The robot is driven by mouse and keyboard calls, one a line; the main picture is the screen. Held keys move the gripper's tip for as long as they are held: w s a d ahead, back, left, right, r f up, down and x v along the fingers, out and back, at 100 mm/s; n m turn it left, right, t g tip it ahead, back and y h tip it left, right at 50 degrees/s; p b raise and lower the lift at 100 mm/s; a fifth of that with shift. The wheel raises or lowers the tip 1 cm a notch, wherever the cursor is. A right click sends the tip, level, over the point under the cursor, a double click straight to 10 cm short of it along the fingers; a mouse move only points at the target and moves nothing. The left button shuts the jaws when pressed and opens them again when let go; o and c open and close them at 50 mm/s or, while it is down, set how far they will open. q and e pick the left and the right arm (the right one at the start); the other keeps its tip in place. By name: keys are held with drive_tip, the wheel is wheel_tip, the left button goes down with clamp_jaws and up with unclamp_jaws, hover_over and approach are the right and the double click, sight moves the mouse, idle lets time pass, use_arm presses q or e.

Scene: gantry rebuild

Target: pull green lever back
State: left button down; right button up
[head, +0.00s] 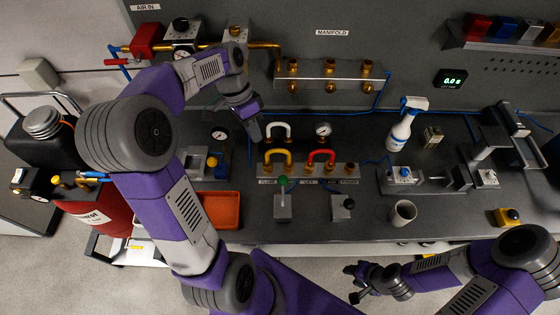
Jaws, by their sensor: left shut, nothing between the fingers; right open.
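The green lever (283,182) has a green knob and stands on a small grey box (283,207) near the front of the bench, left of centre. A similar grey box with a dark knob (349,204) stands to its right. My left gripper (257,136) is shut and empty, above the bench and behind the lever, up and to the left of it in the head view. It is apart from the lever. My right gripper (354,284) is open and empty, low in front of the bench's front edge, away from the lever.
Behind the lever, a block with yellow (277,154) and red (320,155) hoses and a white hose (279,128) stand close to my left gripper. An orange tray (221,210) lies left of the lever. A grey cup (402,213) and a spray bottle (405,125) stand right.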

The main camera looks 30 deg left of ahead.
use_arm(q)
drive_tip(key=s+d+f, duration=0.1)
drive_tip(key=d+f, duration=0.6)
drive_tip(key=f, duration=0.2)
drive_tip(key=shift+s+f+b, duration=0.25)
drive_tip(key=shift+s+b, duration=0.05)
drive_tip(key=shift+s, duration=0.05)
drive_tip(key=shift+d, duration=0.1)
